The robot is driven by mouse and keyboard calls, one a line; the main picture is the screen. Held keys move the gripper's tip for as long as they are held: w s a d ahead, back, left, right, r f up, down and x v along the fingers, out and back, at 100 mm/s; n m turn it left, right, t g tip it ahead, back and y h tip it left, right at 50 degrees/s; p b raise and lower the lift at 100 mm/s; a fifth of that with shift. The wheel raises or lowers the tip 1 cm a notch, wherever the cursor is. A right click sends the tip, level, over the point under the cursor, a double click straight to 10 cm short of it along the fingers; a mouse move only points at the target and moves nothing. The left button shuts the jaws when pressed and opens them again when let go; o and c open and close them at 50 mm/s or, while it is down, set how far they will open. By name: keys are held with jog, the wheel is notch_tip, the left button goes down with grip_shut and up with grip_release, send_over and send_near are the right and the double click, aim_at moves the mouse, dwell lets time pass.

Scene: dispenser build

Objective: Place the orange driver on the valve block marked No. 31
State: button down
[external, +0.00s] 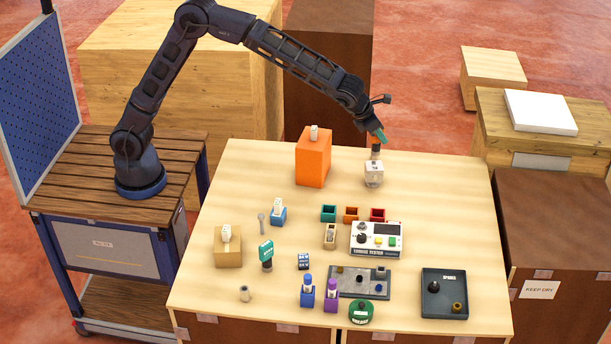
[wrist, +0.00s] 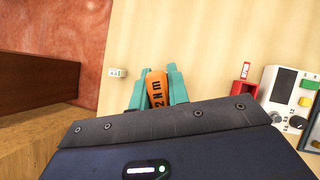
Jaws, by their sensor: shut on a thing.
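In the wrist view my gripper (wrist: 158,75) is shut on the orange driver (wrist: 157,88), which is marked "2 Nm" and sits between the teal fingers. In the external view the gripper tip (external: 381,137) is over the back of the table. Just below it a pale block (external: 373,176) stands on the table with a dark upright piece (external: 376,152) above it. I cannot tell whether this piece belongs to the block or the driver. The block's marking is too small to read, so I cannot confirm No. 31. A small white labelled piece (wrist: 117,73) shows in the wrist view.
A tall orange box (external: 313,160) stands left of the pale block. Teal, orange and red bins (external: 377,214) and a white tester (external: 376,242) are nearer the front. A dark tray (external: 433,302) is at front right. The table's right side behind the tray is clear.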

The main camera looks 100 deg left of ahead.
aim_at(378, 141)
jog(key=shift+f, duration=2.2)
jog(key=shift+f, duration=0.15)
jog(key=c, duration=1.3)
grip_release()
jog(key=shift+c, duration=0.2)
